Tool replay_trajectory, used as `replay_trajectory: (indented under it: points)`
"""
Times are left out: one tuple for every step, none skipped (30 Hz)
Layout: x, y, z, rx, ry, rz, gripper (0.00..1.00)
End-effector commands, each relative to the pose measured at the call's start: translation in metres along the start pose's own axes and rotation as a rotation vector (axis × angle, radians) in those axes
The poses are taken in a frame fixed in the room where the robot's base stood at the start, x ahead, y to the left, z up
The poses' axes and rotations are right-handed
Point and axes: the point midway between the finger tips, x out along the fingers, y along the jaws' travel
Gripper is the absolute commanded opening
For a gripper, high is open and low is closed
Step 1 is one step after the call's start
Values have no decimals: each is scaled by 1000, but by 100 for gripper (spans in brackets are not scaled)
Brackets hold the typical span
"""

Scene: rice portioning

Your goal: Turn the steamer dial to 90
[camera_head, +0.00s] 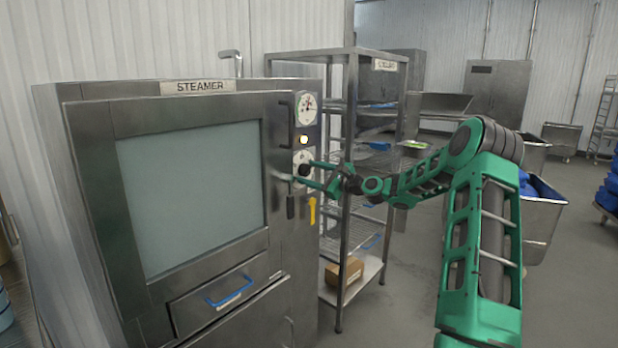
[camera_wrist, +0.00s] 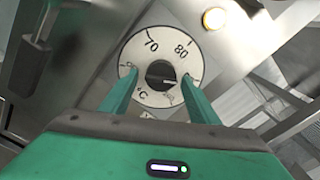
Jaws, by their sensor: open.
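The steamer (camera_head: 85,230) stands at the left, with its large windowed door closed. Its lower round white dial (camera_head: 305,157) is on the panel right of the door. In the wrist view the dial (camera_wrist: 150,45) reads 70 at upper left and 80 at upper right; lower marks are partly hidden by the fingers. The black centre knob (camera_wrist: 158,73) has a light pointer mark aimed right, below the 80; I cannot read the number there. My gripper (camera_wrist: 158,77) is open at the dial, one finger on each side of the knob. Contact with the knob is unclear.
An upper gauge (camera_head: 307,108) and a lit yellow lamp (camera_head: 304,140) sit above the dial. A dark door handle (camera_head: 285,135) is to its left, a yellow lever (camera_head: 312,211) below. A wire rack (camera_head: 350,200) stands close right. Open floor lies farther right.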

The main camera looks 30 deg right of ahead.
Motion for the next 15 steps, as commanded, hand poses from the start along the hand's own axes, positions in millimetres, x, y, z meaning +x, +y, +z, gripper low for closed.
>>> replay_trajectory:
  points:
    - [-4,-1,-1,-1,2,-1,55]
    - [-8,-1,-1,-1,2,-2,55]
    - [-13,-2,-1,-1,3,-2,55]
    - [-18,-1,-1,0,3,-2,55]
    - [-22,-1,-1,1,3,-2,55]
    - [-30,-1,-2,1,4,-2,55]
    - [-36,-1,-2,1,5,-2,55]
    - [-42,-1,-2,0,4,-2,55]
    - [-50,-2,-2,0,5,-3,55]
    - [-56,-1,-2,1,5,-3,55]
    - [-61,-1,-2,2,5,-2,55]
    - [-68,-1,-3,2,6,-3,55]
    - [-73,-1,-3,2,5,-2,55]
    - [-77,-1,-2,1,4,-2,55]
    - [-83,-1,-2,0,5,-2,55]
